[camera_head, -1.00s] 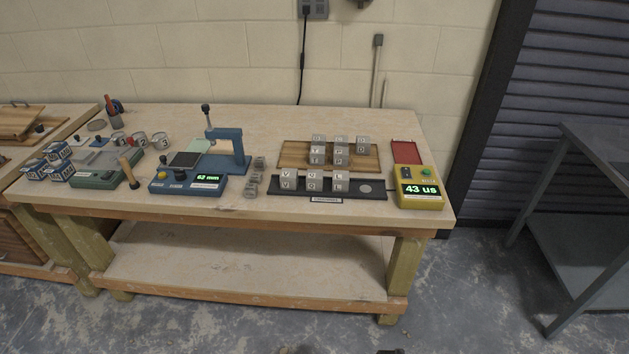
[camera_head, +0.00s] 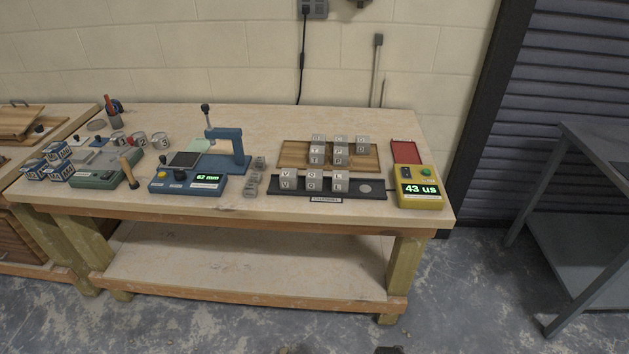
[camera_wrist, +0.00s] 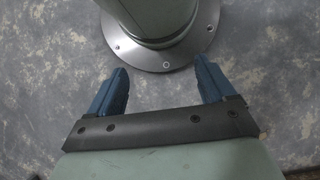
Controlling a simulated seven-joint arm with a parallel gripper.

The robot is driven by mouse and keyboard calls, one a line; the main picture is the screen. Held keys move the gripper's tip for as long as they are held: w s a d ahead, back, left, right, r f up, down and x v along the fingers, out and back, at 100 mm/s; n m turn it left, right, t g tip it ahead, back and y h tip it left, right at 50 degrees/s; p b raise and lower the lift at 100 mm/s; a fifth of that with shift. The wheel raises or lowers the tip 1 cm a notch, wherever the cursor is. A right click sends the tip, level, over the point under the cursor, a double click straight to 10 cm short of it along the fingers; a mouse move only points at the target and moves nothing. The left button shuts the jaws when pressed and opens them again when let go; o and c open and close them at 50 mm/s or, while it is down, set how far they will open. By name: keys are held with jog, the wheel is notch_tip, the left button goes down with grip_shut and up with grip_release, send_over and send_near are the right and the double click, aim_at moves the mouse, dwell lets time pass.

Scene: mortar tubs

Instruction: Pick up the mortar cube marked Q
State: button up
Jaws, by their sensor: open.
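Several small grey mortar cubes with letters stand on the bench. On the black tray (camera_head: 372,196) stand a V cube (camera_head: 288,180), a middle cube (camera_head: 314,181) and an L cube (camera_head: 340,182). The middle cube's letter looks like Q or O; it is too small to be sure. Behind them, more cubes stand on a wooden board (camera_head: 292,153), among them T (camera_head: 317,156), P (camera_head: 339,156) and a round-lettered cube (camera_head: 362,147). My gripper (camera_wrist: 162,78) is open and empty in the wrist view, over the concrete floor, with no cube near it.
A yellow meter (camera_head: 418,187) with a red pad stands right of the tray. A blue gauge with an upright stand (camera_head: 230,148) is to the left, with small grey pieces (camera_head: 255,177) between. A grey table (camera_head: 600,180) stands far right.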

jog(key=w+a+r+m+t+y, duration=0.2)
jog(key=w+a+r+m, duration=0.4)
jog(key=w+a, duration=0.6)
jog(key=w+a+r+m+t+y, duration=0.2)
jog(key=w+a+r+m+y, duration=0.15)
jog(key=w+a+r, duration=0.75)
jog(key=w+a+r+m+y, duration=0.2)
jog(key=w+a+r+m, duration=0.3)
jog(key=a+r, duration=0.7)
jog(key=w+a+r+m+y, duration=0.35)
jog(key=w+a+r, duration=0.25)
jog(key=a+r, duration=0.7)
jog(key=w+d+r+h, duration=0.1)
jog(key=w+d+r, duration=0.3)
jog(key=w+d+r+t+h, duration=0.1)
jog(key=w+d+r, duration=0.3)
jog(key=shift+d, duration=0.4)
jog(key=w+d+r+t+h, duration=0.1)
jog(key=w+d+r+h, duration=0.35)
jog(key=d, duration=0.75)
send_near(315, 174)
jog(key=shift+t, duration=0.3)
jog(key=x, duration=0.5)
jog(key=shift+s+a, duration=0.2)
jog(key=shift+s, duration=0.1)
jog(key=shift+d+x, duration=0.2)
jog(key=shift+x, duration=2.55)
jog(key=shift+w, duration=0.15)
